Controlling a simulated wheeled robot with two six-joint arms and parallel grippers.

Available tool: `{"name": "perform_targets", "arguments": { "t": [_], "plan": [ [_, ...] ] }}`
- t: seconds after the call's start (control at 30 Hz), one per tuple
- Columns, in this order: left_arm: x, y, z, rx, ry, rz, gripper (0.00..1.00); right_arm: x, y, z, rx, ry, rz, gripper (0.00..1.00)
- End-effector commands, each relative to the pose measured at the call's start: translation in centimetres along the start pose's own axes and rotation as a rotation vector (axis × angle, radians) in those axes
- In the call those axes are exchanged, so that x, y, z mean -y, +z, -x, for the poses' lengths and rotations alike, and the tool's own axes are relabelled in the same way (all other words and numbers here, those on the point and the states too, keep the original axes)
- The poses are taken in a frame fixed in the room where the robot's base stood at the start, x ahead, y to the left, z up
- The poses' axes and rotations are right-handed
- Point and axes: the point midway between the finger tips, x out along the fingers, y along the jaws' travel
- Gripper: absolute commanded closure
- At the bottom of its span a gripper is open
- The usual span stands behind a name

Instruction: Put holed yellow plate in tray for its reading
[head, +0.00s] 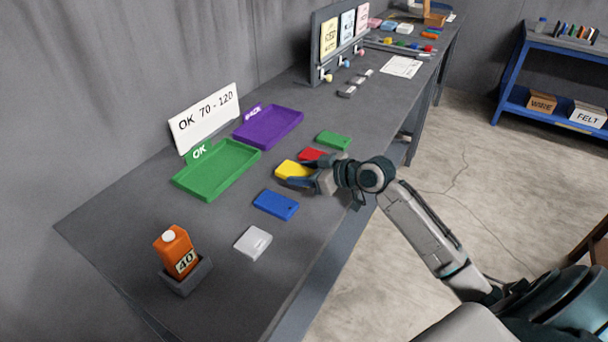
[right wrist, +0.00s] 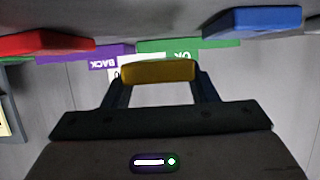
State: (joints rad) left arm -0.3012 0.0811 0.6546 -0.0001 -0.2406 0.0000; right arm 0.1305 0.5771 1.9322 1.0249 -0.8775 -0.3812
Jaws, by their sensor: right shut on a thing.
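The yellow plate (head: 288,169) is between the fingers of my right gripper (head: 301,178), which is shut on it. It also shows between the fingertips in the right wrist view (right wrist: 158,71). No hole can be made out on it, and I cannot tell whether it touches the bench. The green tray (head: 214,171) labelled OK lies left of the plate, empty. The purple tray (head: 268,128) labelled BACK lies behind, also empty. A white sign (head: 205,118) behind them reads OK 70 - 120. My left gripper is not in view.
Red (head: 313,154), green (head: 334,140), blue (head: 275,205) and light grey (head: 253,242) plates lie near the held plate. An orange bottle (head: 175,252) marked 40 stands in a grey holder at the near left. A panel with coloured cards (head: 343,40) stands farther along.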

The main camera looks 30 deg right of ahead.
Motion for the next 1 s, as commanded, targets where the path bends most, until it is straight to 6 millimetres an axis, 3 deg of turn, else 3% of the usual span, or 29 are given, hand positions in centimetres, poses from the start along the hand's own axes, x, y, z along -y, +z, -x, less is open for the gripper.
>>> {"name": "perform_targets", "arguments": {
  "t": [0.17,0.27,0.4,0.77,0.8,0.9,1.0],
  "plan": [
    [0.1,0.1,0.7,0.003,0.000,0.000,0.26,-1.8,-0.3,-1.1,-0.001,0.000,-0.004,0.76],
    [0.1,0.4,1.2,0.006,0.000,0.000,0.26,-1.5,1.5,-1.7,0.003,0.000,-0.006,0.76],
    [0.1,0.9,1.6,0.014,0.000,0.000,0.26,-1.5,2.5,-2.1,0.000,0.000,-0.002,0.76],
    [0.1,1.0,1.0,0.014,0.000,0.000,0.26,-1.5,3.1,-2.4,0.000,0.001,0.000,0.76],
    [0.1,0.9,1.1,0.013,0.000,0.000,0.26,-1.5,3.0,-2.3,0.001,0.001,0.000,0.44],
    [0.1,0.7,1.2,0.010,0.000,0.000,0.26,-1.5,3.0,-2.3,0.001,0.001,0.000,0.26],
    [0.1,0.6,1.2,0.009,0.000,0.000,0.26,-1.5,3.0,-2.3,0.001,0.001,0.000,0.26]
  ]
}}
